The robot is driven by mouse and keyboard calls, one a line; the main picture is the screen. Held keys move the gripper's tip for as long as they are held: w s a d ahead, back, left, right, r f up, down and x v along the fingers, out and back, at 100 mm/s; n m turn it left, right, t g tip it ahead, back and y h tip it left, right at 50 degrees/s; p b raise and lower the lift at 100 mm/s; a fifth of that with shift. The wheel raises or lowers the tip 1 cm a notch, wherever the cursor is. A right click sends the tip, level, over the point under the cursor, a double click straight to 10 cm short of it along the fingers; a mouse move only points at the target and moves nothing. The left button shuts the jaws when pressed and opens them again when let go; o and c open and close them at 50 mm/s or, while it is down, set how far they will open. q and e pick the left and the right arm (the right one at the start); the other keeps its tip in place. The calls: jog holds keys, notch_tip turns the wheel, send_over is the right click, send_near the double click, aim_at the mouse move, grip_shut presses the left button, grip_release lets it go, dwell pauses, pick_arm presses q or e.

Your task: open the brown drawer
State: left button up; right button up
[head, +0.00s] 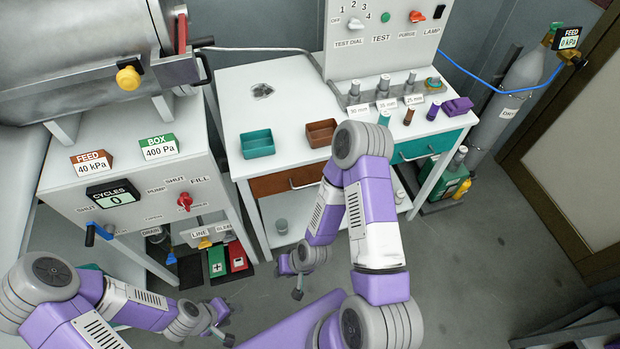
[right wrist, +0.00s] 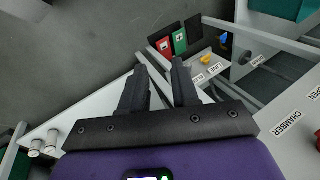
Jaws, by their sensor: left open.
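The brown drawer (head: 275,184) is shut, flush in the front of the white bench, with a pale bar handle (head: 305,182) at its right part. My right forearm passes in front of its right end. My right gripper (head: 290,284) is below and in front of the drawer, apart from the handle. In the right wrist view my right gripper (right wrist: 158,66) has its two black fingers apart with nothing between them; I cannot make out the brown drawer there. My left gripper (head: 224,326) is open and empty, low over the floor at lower left, far from the drawer.
A teal tray (head: 257,144) and a brown tray (head: 322,133) stand on the bench above the drawer. A teal drawer (head: 428,146) is to the right. The white feed cabinet (head: 135,185) stands left. Grey floor (head: 480,270) is clear at right.

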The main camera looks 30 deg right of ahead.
jog(key=w+d+m+t+b, duration=0.2)
jog(key=w+m+t, duration=0.2)
jog(key=w+t, duration=0.15)
jog(key=m+t+h+b, duration=0.2)
jog(key=m+t+h, duration=0.55)
jog(key=m, duration=0.45)
send_near(304, 186)
jog(key=w, duration=0.3)
jog(key=x, duration=0.2)
jog(key=b+x, duration=0.1)
jog(key=x, duration=0.2)
jog(key=f+x, duration=0.1)
jog(key=x, duration=0.1)
jog(key=shift+d+b, duration=0.25)
jog(key=shift+b, duration=0.05)
grip_shut()
